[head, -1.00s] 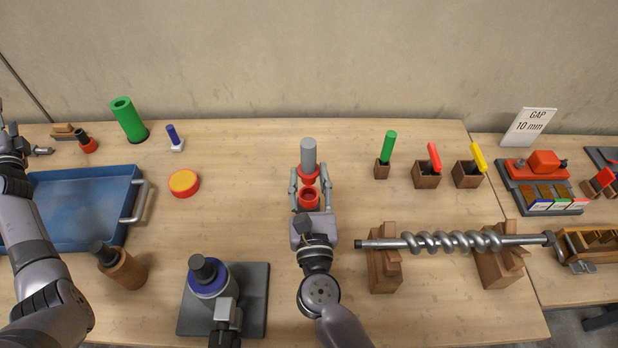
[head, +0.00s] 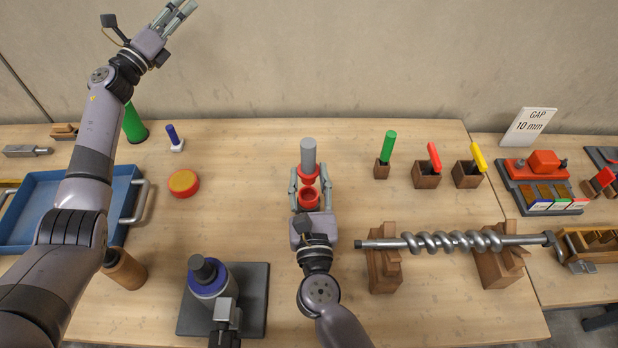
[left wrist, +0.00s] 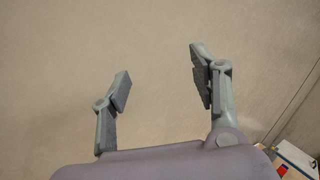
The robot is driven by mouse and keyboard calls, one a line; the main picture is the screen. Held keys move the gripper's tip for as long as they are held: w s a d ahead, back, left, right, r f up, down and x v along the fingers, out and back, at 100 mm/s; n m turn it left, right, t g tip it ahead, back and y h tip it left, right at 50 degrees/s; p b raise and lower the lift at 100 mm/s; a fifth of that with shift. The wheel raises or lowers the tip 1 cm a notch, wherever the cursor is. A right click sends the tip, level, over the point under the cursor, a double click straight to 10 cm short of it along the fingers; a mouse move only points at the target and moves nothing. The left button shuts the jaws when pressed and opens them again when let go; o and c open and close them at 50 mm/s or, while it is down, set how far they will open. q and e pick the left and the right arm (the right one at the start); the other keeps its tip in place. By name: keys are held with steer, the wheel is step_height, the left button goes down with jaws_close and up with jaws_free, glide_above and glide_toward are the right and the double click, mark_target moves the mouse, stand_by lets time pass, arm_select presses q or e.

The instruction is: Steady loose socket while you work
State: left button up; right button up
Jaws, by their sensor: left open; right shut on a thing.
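A red socket (head: 309,198) with a round opening stands in the middle of the table in the head view. A grey cylinder (head: 308,153) with a red collar stands upright directly behind it. My right gripper (head: 310,183) is shut on the red socket, one finger on each side. Whether the fingers also touch the collar cannot be told. My left gripper (head: 180,12) is raised high at the upper left, open and empty. In the left wrist view its two fingers (left wrist: 160,80) stand apart with only the wall behind them.
A blue tray (head: 128,190) lies at the left under my left arm. A red-and-yellow disc (head: 184,183), a green tube (head: 134,125) and a blue peg (head: 174,137) stand nearby. A metal auger (head: 440,242) rests on wooden blocks at the right.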

arm_select(q)
steer(key=s+d+f+m+g+h, duration=0.1)
steer(key=s+d+m+g+h, duration=0.25)
steer(key=d, duration=0.55)
steer(key=m+g+y, duration=0.2)
steer(key=m+g, duration=1.3)
steer(key=m, duration=0.1)
glide_toward(304, 210)
steer(key=shift+h, duration=0.25)
steer(key=f, duration=0.1)
steer(key=w+f, duration=0.1)
steer(key=f, duration=0.1)
steer(key=w+f, duration=0.1)
steer(key=shift+w+a+f, duration=0.1)
steer(key=shift+w+f, duration=0.15)
steer(key=shift+f, duration=0.05)
steer(key=shift+x, duration=4.95)
steer(key=shift+c, duration=0.2)
steer(key=c, duration=0.6)
